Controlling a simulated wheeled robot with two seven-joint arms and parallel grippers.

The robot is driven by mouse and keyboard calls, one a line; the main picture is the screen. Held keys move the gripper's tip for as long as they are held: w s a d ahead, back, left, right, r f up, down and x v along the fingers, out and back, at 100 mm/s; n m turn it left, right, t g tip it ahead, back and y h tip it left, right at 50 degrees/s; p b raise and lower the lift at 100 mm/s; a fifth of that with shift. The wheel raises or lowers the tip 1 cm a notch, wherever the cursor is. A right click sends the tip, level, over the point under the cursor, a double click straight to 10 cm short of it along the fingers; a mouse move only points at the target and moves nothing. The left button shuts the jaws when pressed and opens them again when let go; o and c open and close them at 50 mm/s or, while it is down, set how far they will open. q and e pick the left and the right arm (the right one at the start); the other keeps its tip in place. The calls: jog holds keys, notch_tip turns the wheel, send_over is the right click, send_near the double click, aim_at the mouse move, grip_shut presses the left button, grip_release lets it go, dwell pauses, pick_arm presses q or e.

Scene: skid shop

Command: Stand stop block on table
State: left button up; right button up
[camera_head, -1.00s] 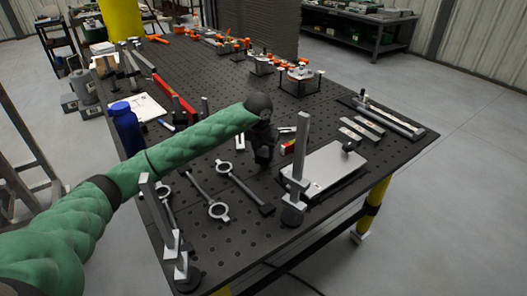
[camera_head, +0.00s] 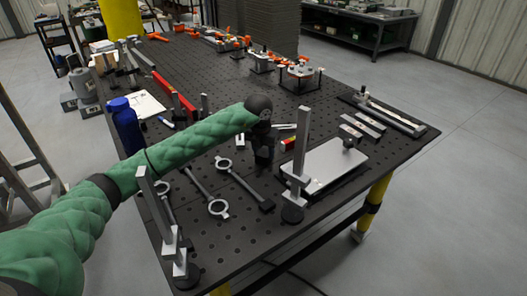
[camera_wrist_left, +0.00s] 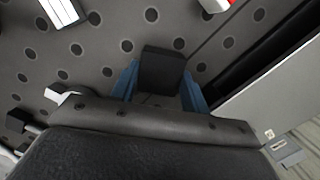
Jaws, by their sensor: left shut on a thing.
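The stop block (camera_wrist_left: 162,70) is a small dark block in the left wrist view, between the two blue fingertips of my left gripper (camera_wrist_left: 160,88). The fingers are shut on its sides. In the head view, my left gripper (camera_head: 264,162) points down over the dark perforated table (camera_head: 240,240), left of the light grey plate. The block is hard to tell from the dark gripper there. I cannot tell whether its underside touches the table. My right gripper is not in view.
A tall clamp post (camera_head: 301,140) on a round base stands close right of my gripper, beside the grey plate (camera_head: 325,166). Ring-ended tools (camera_head: 219,208) lie to the left. A blue bottle (camera_head: 124,125) and another post (camera_head: 158,205) stand near the left edge.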

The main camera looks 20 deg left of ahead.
pick_arm(q)
jog(key=shift+f, duration=0.15)
jog(key=o, duration=1.3)
jog(key=shift+s+r, duration=0.15)
jog(key=shift+r, duration=0.65)
jog(key=shift+s+r, duration=0.1)
jog(key=shift+r, duration=0.65)
jog(key=shift+r+p, duration=0.4)
jog(key=shift+r, duration=1.55)
